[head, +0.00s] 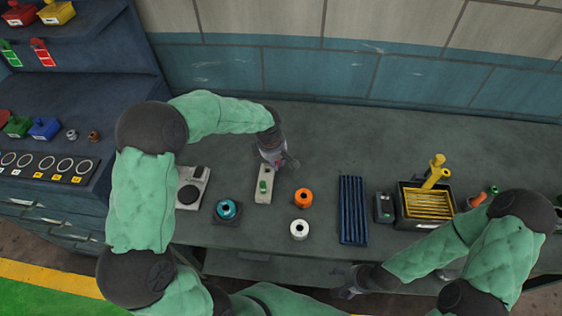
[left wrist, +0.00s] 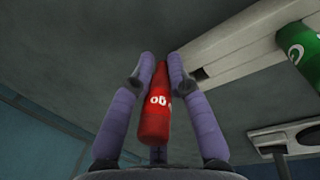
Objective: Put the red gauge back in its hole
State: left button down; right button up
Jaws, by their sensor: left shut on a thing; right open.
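The red gauge (left wrist: 158,108) is a red cylinder with white marks, seen in the left wrist view between the two purple fingers of my left gripper (left wrist: 156,72). The gripper is shut on it, and its narrow end points away from the camera. In the head view my left gripper (head: 280,158) is at the far end of the pale gauge block (head: 263,196) and hides the red gauge. A green gauge (head: 264,185) stands in the block. In the left wrist view an empty dark hole (left wrist: 199,74) shows in the block, beside the red gauge's tip and apart from it. My right gripper (head: 347,288) is open at the bench's front edge.
An orange ring (head: 303,198) and a white ring (head: 299,230) sit right of the block. A teal round part (head: 228,210) and a grey device (head: 191,188) are left of it. A blue ribbed mat (head: 353,211) and a black crate (head: 408,222) lie further right. The bench's back middle is clear.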

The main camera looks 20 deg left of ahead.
pick_arm(q)
jog(key=c, duration=1.1)
grip_release()
jog(key=shift+s+a+f+g, duration=0.3)
jog(key=shift+s+a+f, duration=0.2)
jog(key=shift+s+a, duration=0.3)
jog(key=shift+d, duration=0.1)
jog(key=r, duration=0.4)
jog(key=shift+s+a+r, duration=0.2)
jog(key=shift+s+a, duration=0.05)
jog(key=shift+s, duration=0.1)
jog(key=r, duration=0.2)
jog(key=w+d+r, duration=0.1)
jog(key=shift+r, duration=0.4)
jog(key=shift+w+d+r, duration=0.15)
jog(key=shift+d+r, duration=0.05)
jog(key=shift+r, duration=0.15)
